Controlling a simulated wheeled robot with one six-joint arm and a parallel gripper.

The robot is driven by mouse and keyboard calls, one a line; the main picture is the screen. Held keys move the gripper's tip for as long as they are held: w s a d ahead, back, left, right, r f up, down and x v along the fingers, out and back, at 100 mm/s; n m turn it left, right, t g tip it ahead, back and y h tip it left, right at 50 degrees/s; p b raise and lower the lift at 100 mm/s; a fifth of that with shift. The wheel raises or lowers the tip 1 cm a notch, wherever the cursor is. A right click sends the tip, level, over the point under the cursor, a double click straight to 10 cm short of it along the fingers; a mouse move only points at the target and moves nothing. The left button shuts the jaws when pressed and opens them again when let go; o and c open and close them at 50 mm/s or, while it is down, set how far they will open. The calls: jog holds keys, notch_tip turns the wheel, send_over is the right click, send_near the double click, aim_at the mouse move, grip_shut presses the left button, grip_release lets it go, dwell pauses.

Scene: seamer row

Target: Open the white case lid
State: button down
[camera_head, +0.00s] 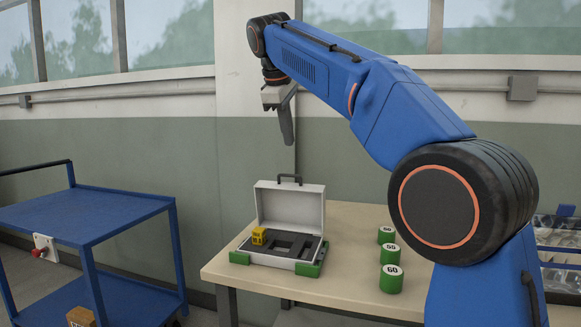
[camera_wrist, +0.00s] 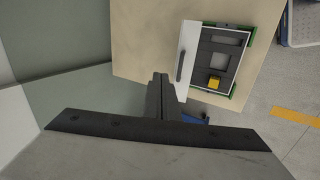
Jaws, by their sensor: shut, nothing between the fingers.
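The white case (camera_head: 283,258) stands on the wooden table with its lid (camera_head: 290,208) raised about upright and a dark handle on the lid's top edge. Its base has green corners and a dark insert with cutouts, and a yellow block (camera_head: 259,236) sits at the left of it. In the wrist view the lid (camera_wrist: 186,62) shows edge-on at the left of the dark insert (camera_wrist: 224,42), with the yellow block (camera_wrist: 214,82) at the near end. My gripper (camera_head: 287,128) is above and behind the case, pointing down, apart from it. Its fingers (camera_wrist: 160,92) are together and empty.
Bins (camera_head: 562,233) are at the far right. A wall is behind.

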jog(key=f+m+t, duration=0.1)
jog(key=f+m, duration=0.1)
jog(key=m, duration=0.3)
jog(key=w+f+m, duration=0.1)
jog(key=f+m, duration=0.2)
jog(key=m, duration=0.3)
jog(key=d+f+m+t, duration=0.1)
jog(key=f+m, duration=0.2)
jog(key=m, duration=0.3)
jog(key=shift+w+d+f+t, duration=0.1)
jog(key=shift+w+f+t, duration=0.05)
jog(key=shift+w+t, duration=0.2)
jog(key=shift+s+a+f+m, duration=0.25)
jog(key=shift+s+f+m, duration=0.1)
jog(key=shift+s, duration=0.25)
jog(key=s, duration=0.1)
jog(key=s+a, duration=0.1)
jog(key=shift+s+f+h, duration=0.1)
jog(key=shift+s+h, duration=0.2)
jog(key=shift+s, duration=0.1)
